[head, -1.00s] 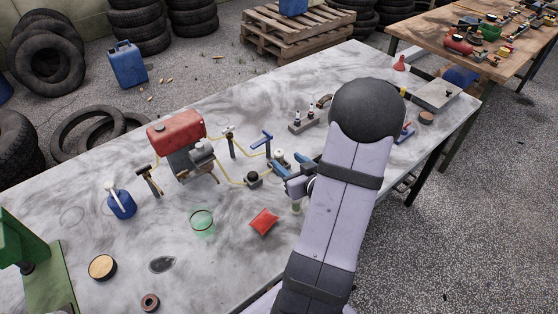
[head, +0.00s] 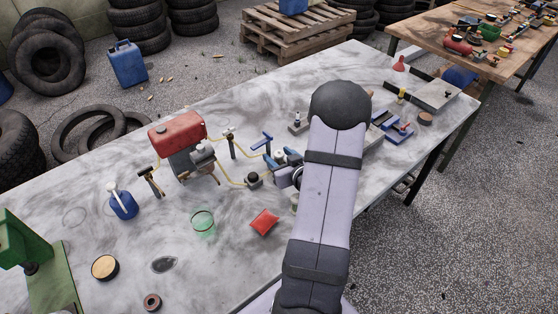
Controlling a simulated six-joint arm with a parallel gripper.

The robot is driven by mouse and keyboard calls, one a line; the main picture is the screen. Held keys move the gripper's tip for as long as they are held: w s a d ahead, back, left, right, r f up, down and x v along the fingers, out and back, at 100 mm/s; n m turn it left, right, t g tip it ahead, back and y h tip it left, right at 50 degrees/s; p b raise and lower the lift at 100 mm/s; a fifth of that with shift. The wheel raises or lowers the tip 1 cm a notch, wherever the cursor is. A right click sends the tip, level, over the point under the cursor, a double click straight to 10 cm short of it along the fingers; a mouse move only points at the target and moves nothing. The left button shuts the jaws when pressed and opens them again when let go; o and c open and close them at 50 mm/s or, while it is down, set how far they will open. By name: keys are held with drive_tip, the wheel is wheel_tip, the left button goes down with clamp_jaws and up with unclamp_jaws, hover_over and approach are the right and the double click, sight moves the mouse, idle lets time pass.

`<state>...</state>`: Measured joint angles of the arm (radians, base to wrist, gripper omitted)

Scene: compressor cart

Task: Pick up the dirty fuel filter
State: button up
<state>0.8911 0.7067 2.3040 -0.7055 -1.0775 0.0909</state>
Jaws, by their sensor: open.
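My gripper (head: 281,159) is open. Its bluish jaws are over the workbench at the end of the yellow fuel line (head: 231,182), just right of a small dark round fitting (head: 253,179). A small pale piece shows close to the jaws; I cannot tell whether it is the dirty fuel filter or whether it lies between them. My arm hides much of this area. A pale greenish upright piece (head: 294,199) stands nearer, partly behind my arm. The line leads from a red tank (head: 177,132) past a blue-handled valve (head: 261,140).
On the bench are a red pouch (head: 264,222), a green-rimmed glass dish (head: 203,222), a blue bottle (head: 123,203), a round tin (head: 105,267) and a green press (head: 45,275). Blue-and-grey items (head: 392,127) lie right of my arm.

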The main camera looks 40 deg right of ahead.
drive_tip(key=c, duration=1.1)
drive_tip(key=shift+c, duration=0.2)
drive_tip(key=shift+r, duration=0.1)
wheel_tip(320, 180, up, 18)
drive_tip(key=p, duration=0.2)
